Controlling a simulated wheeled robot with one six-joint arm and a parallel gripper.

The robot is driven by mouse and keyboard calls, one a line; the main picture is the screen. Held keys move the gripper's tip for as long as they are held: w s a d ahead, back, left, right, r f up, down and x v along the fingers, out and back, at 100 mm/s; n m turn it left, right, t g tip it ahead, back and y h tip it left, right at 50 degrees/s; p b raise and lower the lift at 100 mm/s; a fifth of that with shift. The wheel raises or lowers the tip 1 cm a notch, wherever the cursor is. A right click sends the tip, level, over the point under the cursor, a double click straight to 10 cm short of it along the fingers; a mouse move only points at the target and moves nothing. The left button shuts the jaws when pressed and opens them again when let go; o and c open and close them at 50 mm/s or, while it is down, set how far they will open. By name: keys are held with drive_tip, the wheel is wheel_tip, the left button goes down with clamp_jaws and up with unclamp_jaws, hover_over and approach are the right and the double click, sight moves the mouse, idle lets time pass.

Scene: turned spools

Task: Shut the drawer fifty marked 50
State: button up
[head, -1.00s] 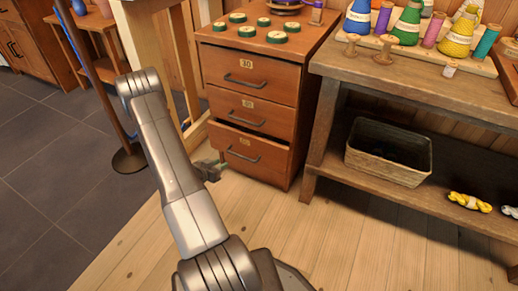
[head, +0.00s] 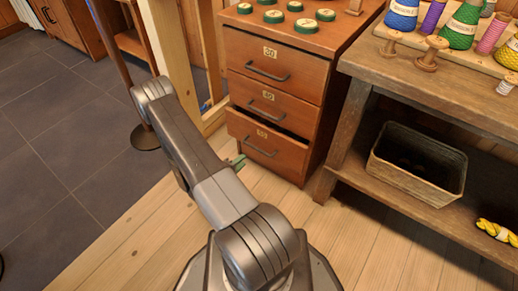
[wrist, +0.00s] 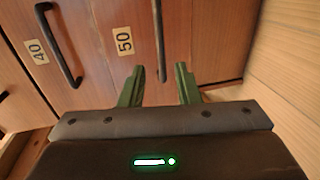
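The drawer marked 50 (head: 280,153) is the bottom one of a wooden cabinet. It stands a little out, with a dark gap along its top edge. It has a dark bar handle and a small label, which also shows in the wrist view (wrist: 125,41). My gripper (head: 237,161) is low at the left side of this drawer's front. In the wrist view my gripper's green fingers (wrist: 159,87) are apart, with the end of the handle (wrist: 160,42) seen between them. Nothing is held. Whether the fingertips touch the drawer I cannot tell.
Above it, the drawers marked 40 (head: 268,99) and 30 (head: 270,60) look shut. A workbench (head: 352,115) stands close on the right, with a basket (head: 420,165) on its low shelf. A dark pole on a round base (head: 146,137) stands left. The wooden floor in front is clear.

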sight(257, 149)
drive_tip(key=b+x, duration=0.2)
drive_tip(key=x, duration=0.9)
drive_tip(key=shift+w+d+b, duration=0.15)
drive_tip(key=shift+w+b, duration=0.05)
drive_tip(key=shift+b, duration=0.15)
clamp_jaws()
